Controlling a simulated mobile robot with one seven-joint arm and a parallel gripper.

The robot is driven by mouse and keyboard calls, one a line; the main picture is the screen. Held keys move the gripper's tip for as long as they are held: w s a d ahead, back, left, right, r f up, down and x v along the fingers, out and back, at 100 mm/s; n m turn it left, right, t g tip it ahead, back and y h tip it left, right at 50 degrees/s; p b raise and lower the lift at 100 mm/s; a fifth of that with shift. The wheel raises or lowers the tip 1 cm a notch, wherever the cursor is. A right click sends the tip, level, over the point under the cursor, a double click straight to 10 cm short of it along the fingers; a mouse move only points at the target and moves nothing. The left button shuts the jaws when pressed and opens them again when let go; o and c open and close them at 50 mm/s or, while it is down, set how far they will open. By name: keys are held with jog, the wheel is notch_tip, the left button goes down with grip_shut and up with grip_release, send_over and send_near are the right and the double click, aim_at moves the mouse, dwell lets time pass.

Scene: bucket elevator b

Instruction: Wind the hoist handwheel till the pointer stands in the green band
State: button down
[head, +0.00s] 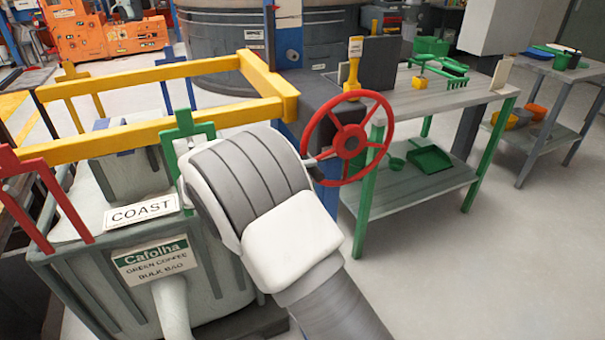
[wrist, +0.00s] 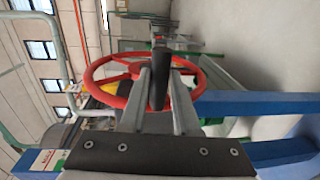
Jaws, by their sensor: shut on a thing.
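The red handwheel (head: 348,138) stands on the dark housing beside the workbench. It also shows in the wrist view (wrist: 102,72), with its rim behind my fingers. My gripper (wrist: 158,88) is shut on the wheel's dark handle (wrist: 159,62), which stands between the two grey fingers. In the head view my white and grey arm reaches up to the left side of the wheel and hides most of the gripper and the handle. I cannot make out a pointer or a green band in either view.
A yellow rail frame (head: 160,130) and the bulk bag bin (head: 150,285) stand left of the wheel. The workbench (head: 440,100), with green tools on it, stands close at its right. Open floor (head: 490,270) lies at the front right.

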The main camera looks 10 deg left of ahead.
jog(key=w+d+f+t+h+b, duration=0.1)
jog(key=w+d+f+h+b, duration=0.1)
jog(key=f, duration=0.4)
jog(key=w+d+f+t+h+b, duration=0.1)
jog(key=d+f+b, duration=0.3)
jog(key=f+b, duration=0.2)
jog(key=shift+w+t+h, duration=0.3)
jog(key=shift+w+h, duration=0.1)
jog(key=c, duration=0.8)
grip_release()
jog(key=shift+w+d, duration=0.1)
jog(key=shift+o, duration=0.7)
jog(key=shift+r, duration=0.1)
jog(key=shift+a, duration=0.2)
